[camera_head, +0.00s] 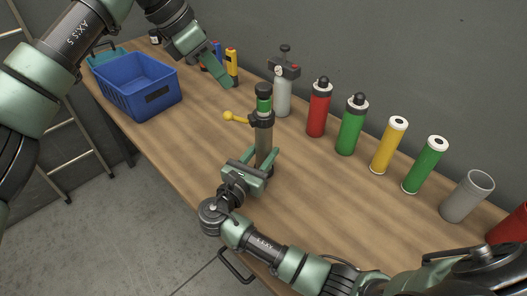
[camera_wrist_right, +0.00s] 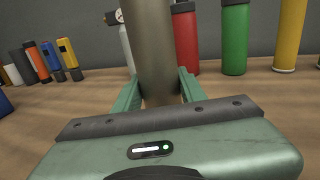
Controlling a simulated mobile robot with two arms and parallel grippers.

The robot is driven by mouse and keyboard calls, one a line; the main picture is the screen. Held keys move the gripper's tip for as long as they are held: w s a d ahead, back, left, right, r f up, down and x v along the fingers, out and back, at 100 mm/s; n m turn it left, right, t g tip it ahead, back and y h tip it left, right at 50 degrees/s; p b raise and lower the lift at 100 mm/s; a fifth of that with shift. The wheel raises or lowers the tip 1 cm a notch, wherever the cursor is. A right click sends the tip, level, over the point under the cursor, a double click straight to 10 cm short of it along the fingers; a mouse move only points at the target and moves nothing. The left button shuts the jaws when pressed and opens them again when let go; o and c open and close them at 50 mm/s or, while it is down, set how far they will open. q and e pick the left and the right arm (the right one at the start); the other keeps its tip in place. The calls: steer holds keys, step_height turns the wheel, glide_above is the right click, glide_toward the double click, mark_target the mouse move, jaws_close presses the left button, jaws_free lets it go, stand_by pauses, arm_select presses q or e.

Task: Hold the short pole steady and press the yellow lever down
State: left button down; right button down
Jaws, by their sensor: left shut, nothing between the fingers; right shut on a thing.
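The short pole (camera_head: 263,141) stands upright on the wooden bench, with a dark collar and a green-banded black top. It fills the middle of the right wrist view (camera_wrist_right: 152,45). The yellow lever (camera_head: 235,117) sticks out to the left from the collar and ends in a round knob. My right gripper (camera_head: 264,160) is shut on the lower part of the pole; its fingers (camera_wrist_right: 160,88) lie on both sides of it. My left gripper (camera_head: 226,84) is shut and empty, above the back of the bench, up and left of the lever and apart from it.
A blue crate (camera_head: 134,88) stands at the bench's left end. Along the back stand a grey pump bottle (camera_head: 283,92), red (camera_head: 319,108), green (camera_head: 352,125) and yellow (camera_head: 388,146) cylinders, and a grey open tube (camera_head: 467,197). The bench (camera_head: 178,130) is clear left of the pole.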

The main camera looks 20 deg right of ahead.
mark_target(226, 115)
arm_select(q)
steer(key=shift+f, duration=1.55)
steer(key=shift+f, duration=0.1)
stand_by(0.8)
steer(key=shift+f, duration=3.4)
steer(key=shift+r, duration=4.55)
steer(key=a, duration=0.6)
